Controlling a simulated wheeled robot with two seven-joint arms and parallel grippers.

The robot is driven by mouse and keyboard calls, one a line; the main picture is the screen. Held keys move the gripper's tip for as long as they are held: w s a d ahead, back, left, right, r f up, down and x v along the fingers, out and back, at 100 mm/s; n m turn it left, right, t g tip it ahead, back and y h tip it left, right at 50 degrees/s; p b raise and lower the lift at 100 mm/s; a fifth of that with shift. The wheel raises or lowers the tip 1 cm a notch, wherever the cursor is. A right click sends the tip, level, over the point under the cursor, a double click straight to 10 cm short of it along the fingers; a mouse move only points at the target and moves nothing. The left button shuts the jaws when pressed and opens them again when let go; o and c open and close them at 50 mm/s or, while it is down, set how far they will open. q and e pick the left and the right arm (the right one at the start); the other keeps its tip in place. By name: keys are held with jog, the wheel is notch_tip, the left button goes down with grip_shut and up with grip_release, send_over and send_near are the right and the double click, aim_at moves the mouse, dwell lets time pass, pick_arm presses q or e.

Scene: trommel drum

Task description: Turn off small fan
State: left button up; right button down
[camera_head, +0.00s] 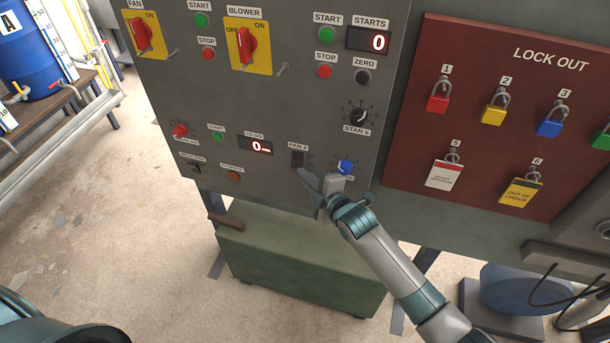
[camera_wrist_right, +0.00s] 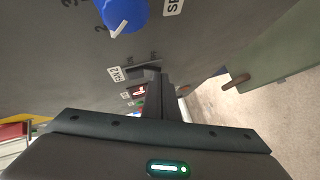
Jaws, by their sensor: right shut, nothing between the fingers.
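A small black rocker switch labelled FAN 2 (camera_head: 298,158) is low on the grey control panel (camera_head: 285,105). A red rotary switch labelled FAN (camera_head: 143,34) sits on a yellow plate at the panel's top left. My right gripper (camera_head: 303,174) is shut and empty, its fingertips at the FAN 2 switch's lower edge. In the right wrist view the shut fingers (camera_wrist_right: 153,82) point at the dark switch (camera_wrist_right: 147,68) and partly cover it. I cannot tell whether they touch it, or which way it is set. My left gripper is not in view.
A blue knob (camera_head: 345,167) is just right of my right gripper; it shows large in the wrist view (camera_wrist_right: 124,12). The BLOWER switch (camera_head: 249,45) is above. A red lockout board (camera_head: 490,130) with padlocks hangs at right. A green box (camera_head: 295,262) stands below.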

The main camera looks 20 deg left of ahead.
jog(key=f+n+t+b, duration=0.1)
jog(key=b, duration=0.3)
jog(key=w+f+n+t+y+b, duration=0.1)
jog(key=b, duration=0.3)
jog(key=shift+t, duration=0.3)
jog(key=shift+s, duration=0.15)
dwell(0.4)
